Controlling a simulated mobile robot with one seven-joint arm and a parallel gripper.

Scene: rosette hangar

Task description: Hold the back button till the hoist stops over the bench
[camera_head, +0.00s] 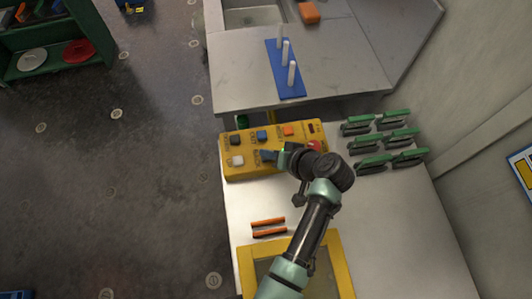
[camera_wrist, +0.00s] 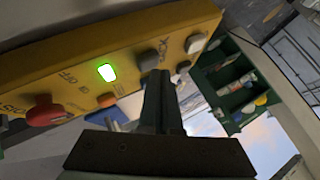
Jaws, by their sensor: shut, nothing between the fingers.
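A yellow control box (camera_head: 230,172) with several coloured buttons lies on the bench, with a red knob (camera_head: 314,146) at its right end. My gripper (camera_head: 279,156) is shut and empty, low over the box just right of that button. In the wrist view the box (camera_wrist: 75,58) fills the upper left. My gripper's tips (camera_wrist: 161,76) are at a dark button (camera_wrist: 150,59); I cannot tell whether they press it. A green lamp (camera_wrist: 107,72) is lit. The hoist is not in view.
A blue peg board (camera_head: 284,85) stands on the grey table behind. Green-handled brushes (camera_head: 375,142) lie right of the box. Orange bars (camera_head: 268,227) and a yellow frame (camera_head: 245,275) are in front. Open floor lies left; a green shelf (camera_head: 60,66) stands far left.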

